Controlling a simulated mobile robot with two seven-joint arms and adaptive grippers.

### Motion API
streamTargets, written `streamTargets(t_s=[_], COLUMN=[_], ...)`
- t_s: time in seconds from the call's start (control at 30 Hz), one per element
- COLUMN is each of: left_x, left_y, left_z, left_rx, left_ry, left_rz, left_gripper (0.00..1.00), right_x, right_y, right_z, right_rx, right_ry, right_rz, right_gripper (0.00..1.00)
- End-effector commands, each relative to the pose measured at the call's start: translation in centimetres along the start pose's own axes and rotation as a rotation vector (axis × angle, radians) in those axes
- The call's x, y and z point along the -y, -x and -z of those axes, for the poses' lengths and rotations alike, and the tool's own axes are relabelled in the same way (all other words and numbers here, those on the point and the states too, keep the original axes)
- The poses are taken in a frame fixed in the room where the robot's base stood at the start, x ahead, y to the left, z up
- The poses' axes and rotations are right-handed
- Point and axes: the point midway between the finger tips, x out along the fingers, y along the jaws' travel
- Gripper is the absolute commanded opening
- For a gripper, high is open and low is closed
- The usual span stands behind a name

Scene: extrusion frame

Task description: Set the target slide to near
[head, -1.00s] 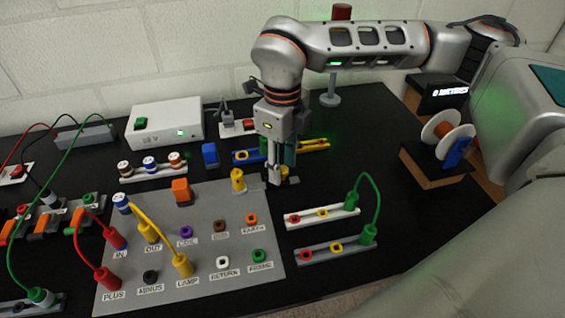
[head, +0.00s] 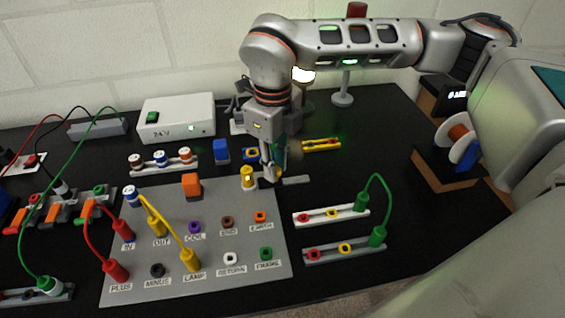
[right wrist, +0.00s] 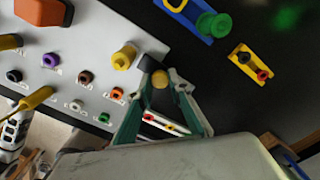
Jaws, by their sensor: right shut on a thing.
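The slide shows as a short grey bar (head: 296,180) on the black table, just right of the grey panel's upper right corner. My right gripper (head: 268,176) is down at the bar's left end. In the right wrist view its green-sided fingers (right wrist: 160,88) are closed around a round yellow knob (right wrist: 159,78), which I take to be the slide's knob. The fingers hide most of the knob in the head view. My left gripper is not in view.
The grey panel (head: 130,285) holds sockets, plugs and an orange block (head: 191,185). A white rail (head: 342,216) and a grey rail (head: 340,253), joined by a green cable, lie to the right. A glowing lamp (head: 303,75) stands behind my arm.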

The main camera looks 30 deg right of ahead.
Motion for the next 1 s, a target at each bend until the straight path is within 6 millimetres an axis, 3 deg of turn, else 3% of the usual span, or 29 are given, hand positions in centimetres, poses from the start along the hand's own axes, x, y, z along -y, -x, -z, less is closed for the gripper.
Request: streamTargets(t_s=[0.13,0.17,0.2,0.23,0.67,1.0], left_x=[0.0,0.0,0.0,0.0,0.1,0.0], left_y=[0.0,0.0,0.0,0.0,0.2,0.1], left_z=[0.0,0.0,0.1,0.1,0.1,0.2], left_rx=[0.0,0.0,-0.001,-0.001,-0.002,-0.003], left_ry=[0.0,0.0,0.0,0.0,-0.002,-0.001], left_rz=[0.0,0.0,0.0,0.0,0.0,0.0], left_gripper=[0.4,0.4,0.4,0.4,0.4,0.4], right_x=[0.1,0.1,0.1,0.1,0.1,0.1], right_y=[0.1,0.1,0.1,0.1,0.8,7.1], right_z=[0.0,0.0,0.0,0.0,0.0,-0.1], right_rx=[0.002,0.002,0.002,0.002,0.003,0.006], right_ry=[-0.001,-0.001,-0.001,-0.001,-0.001,-0.002], right_rz=[0.0,0.0,0.0,0.0,0.001,0.002], right_gripper=[0.0,0.24,0.34,0.35,0.35,0.35])
